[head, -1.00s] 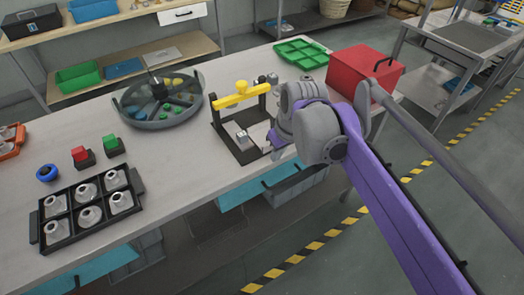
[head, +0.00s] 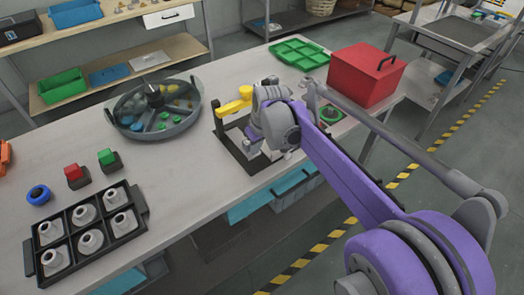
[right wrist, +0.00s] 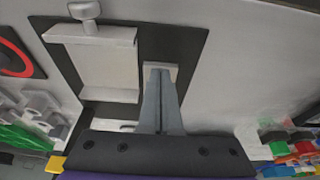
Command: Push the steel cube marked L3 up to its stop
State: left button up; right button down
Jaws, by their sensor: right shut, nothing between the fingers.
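The stop cannot be clearly made out. My left gripper is not in view.
The fixture's yellow bar (head: 232,107) stands near my right arm. A round grey tray (head: 155,108) lies left of it. A red box (head: 366,75) and a green tray (head: 299,54) stand behind. A black rack (head: 90,230) of several metal parts is at the left.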

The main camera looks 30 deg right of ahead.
aim_at(236, 135)
jog(key=shift+w, duration=0.25)
jog(key=w, duration=0.3)
jog(key=w+p, duration=0.1)
jog(key=w, duration=0.2)
jog(key=w+p, duration=0.1)
jog(key=w, duration=0.2)
jog(key=shift+w+a+r, duration=0.1)
jog(key=shift+w+a, duration=0.15)
jog(key=shift+a, duration=0.15)
jog(key=shift+s, duration=0.1)
